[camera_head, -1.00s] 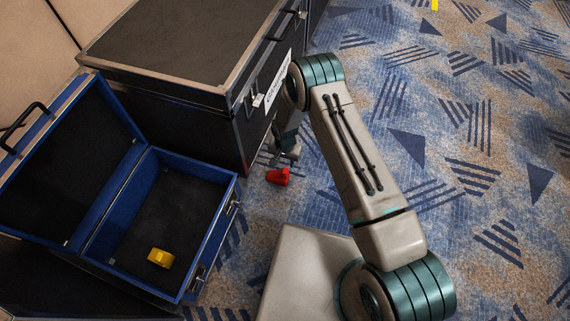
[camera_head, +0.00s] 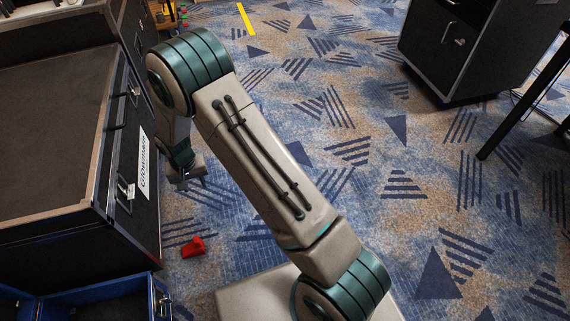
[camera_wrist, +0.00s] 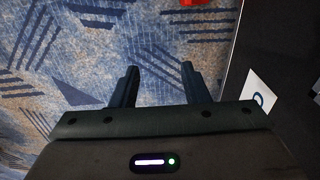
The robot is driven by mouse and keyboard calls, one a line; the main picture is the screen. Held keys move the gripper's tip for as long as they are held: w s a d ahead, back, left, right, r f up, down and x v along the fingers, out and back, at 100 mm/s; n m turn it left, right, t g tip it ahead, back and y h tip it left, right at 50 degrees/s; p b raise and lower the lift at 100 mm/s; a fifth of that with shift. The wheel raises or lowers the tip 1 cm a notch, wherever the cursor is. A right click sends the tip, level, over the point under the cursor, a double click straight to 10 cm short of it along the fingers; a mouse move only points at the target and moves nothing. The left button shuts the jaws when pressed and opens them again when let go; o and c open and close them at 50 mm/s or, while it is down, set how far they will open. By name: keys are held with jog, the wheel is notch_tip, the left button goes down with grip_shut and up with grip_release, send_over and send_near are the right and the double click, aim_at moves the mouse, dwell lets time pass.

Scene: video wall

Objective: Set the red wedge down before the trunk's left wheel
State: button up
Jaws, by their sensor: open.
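The red wedge (camera_head: 193,247) lies on the carpet close to the front of the black trunk (camera_head: 60,130) at the left of the head view. A red edge of it (camera_wrist: 205,2) also shows at the top of the wrist view. My gripper (camera_head: 184,184) points down beside the trunk's front face, above and behind the wedge in the head view. In the wrist view my gripper (camera_wrist: 160,78) has its two fingers apart with only carpet between them. It is apart from the wedge. The trunk's wheels are not visible.
A blue-lined open case (camera_head: 100,295) stands at the lower left, by the trunk. A dark cabinet (camera_head: 458,50) stands at the upper right, with a black table leg (camera_head: 520,100) nearby. Yellow tape (camera_head: 246,22) marks the floor. The middle carpet is clear.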

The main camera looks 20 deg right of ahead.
jog(key=s+d+r, duration=0.3)
jog(key=d+r, duration=0.4)
jog(key=r, duration=0.3)
jog(key=s+d+r, duration=0.4)
jog(key=d+r, duration=0.2)
jog(key=r, duration=0.3)
jog(key=s+d+r, duration=0.4)
jog(key=s, duration=0.4)
jog(key=s+d+r, duration=0.4)
jog(key=s, duration=0.3)
jog(key=shift+s+d+n+t, duration=0.25)
jog(key=shift+s+n+t, duration=0.15)
